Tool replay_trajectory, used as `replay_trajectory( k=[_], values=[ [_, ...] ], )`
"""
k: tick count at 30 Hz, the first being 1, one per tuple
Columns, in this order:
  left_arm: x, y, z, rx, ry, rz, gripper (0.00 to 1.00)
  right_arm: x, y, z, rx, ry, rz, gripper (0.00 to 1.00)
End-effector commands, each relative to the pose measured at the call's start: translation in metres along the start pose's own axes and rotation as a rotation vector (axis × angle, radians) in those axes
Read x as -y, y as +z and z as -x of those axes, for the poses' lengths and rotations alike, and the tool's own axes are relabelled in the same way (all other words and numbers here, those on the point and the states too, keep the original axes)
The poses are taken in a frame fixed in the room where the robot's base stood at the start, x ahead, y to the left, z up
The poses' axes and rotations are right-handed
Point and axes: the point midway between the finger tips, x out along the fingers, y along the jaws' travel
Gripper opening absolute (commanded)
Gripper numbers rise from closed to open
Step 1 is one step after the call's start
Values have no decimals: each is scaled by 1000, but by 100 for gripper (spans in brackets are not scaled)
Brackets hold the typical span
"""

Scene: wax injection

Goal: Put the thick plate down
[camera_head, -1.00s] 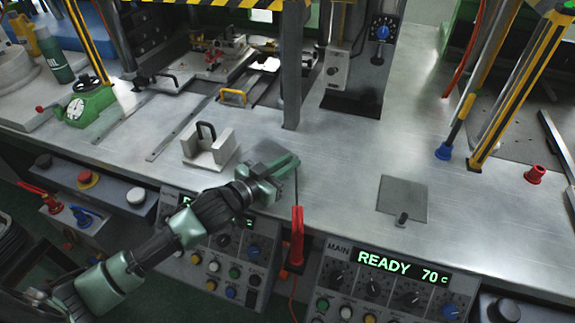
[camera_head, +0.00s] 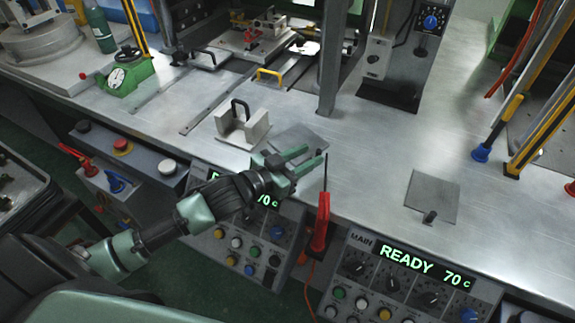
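I cannot tell which is the thick plate. My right gripper is not in view.
A metal block with a black handle (camera_head: 243,127) stands left of the nearer plate. A red-handled tool (camera_head: 320,225) stands upright beside my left gripper. Control panels (camera_head: 410,275) line the front edge. Bare worktop (camera_head: 365,150) lies between the plates.

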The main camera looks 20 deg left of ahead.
Motion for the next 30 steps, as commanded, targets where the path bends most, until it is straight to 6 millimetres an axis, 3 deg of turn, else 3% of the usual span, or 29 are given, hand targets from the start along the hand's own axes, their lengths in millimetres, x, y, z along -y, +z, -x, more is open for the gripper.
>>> replay_trajectory(
  k=[6, 12, 30],
  values=[
    [-1, 2, 44, 4, 1, 0, 36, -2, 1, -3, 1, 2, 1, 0],
    [0, 1, 68, 1, 0, 0, 36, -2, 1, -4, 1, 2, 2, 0],
    [0, 0, 78, 0, 0, 0, 36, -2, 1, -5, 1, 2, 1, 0]
  ],
)
